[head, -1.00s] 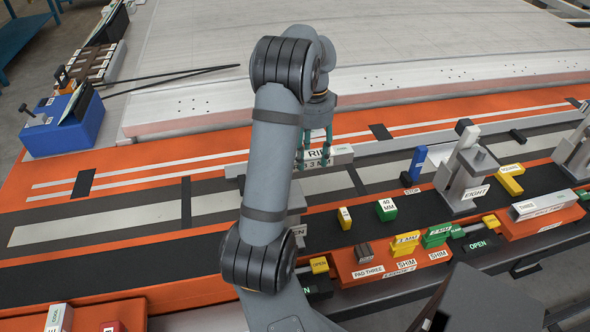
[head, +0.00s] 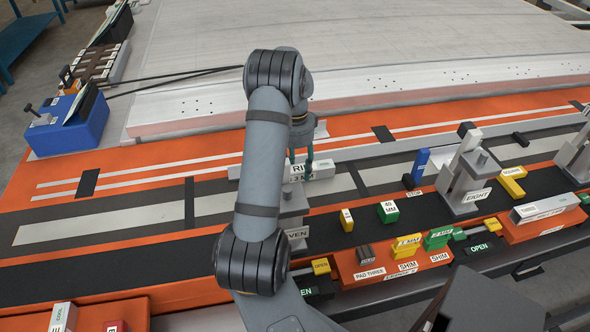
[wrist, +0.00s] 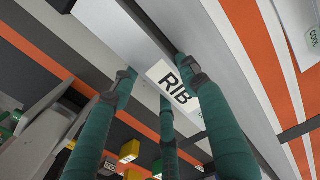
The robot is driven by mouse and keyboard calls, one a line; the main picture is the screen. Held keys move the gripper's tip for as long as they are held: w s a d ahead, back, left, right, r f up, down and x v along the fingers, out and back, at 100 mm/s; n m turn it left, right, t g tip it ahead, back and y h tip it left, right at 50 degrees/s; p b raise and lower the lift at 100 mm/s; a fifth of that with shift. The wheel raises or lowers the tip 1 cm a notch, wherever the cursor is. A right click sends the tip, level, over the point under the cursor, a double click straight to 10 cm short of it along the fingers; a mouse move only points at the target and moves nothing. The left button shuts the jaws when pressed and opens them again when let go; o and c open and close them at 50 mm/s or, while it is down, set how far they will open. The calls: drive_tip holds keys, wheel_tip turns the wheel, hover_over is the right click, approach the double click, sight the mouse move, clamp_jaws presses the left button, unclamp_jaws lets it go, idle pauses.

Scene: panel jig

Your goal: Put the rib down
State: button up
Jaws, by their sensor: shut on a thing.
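The rib (head: 323,169) is a long light-grey bar with a white RIB label. In the head view it lies level over the grey and black strips, just behind the SEVEN post (head: 294,213). My gripper (head: 301,170) comes down from above and is shut on it. In the wrist view the green fingers (wrist: 160,90) are around the rib (wrist: 142,46) near its label. My arm hides part of the rib and of the SEVEN post. I cannot tell whether the rib touches the post or a surface below.
The EIGHT post (head: 466,188) and a blue STOP block (head: 421,162) stand to the right. A yellow block (head: 346,219) and a green 40 MM block (head: 388,211) stand in front. Shims (head: 407,245) sit on an orange holder. The strips to the left are mostly clear.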

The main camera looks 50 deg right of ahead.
sight(295, 171)
drive_tip(key=shift+f, duration=0.2)
drive_tip(key=o, duration=1.3)
drive_tip(key=shift+o, duration=0.4)
wheel_tip(295, 171, up, 12)
drive_tip(key=p, duration=0.1)
drive_tip(key=shift+r, duration=0.2)
wheel_tip(295, 171, down, 13)
drive_tip(key=shift+r+b, duration=0.1)
drive_tip(key=shift+b, duration=0.65)
wheel_tip(295, 171, up, 3)
drive_tip(key=shift+d+f, duration=0.1)
drive_tip(key=shift+f, duration=0.05)
drive_tip(key=shift+r, duration=0.55)
